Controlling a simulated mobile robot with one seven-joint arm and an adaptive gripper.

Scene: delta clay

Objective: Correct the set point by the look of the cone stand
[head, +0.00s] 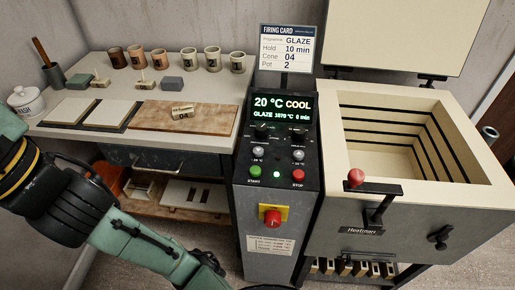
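The controller display (281,109) reads "20 °C COOL" and "GLAZE 1070 °C 0 min". Below it are a left knob (263,131), a right knob (299,134), two pale buttons marked in °C, a green START button (254,170) and a red STOP button (298,176). The firing card (286,49) reads GLAZE, hold 10 min, cone 04, pot 2. A small stand marked 04 (182,114) sits on the brown board; its cones' bend is too small to tell. Similar small stands (98,82), (146,84) sit behind. My gripper is out of view; my arm crosses the lower left.
The kiln (375,230) at right is open and its chamber looks empty. A red switch (271,216) is low on the controller. Several cups and a white jar (25,101) stand on the bench (225,90).

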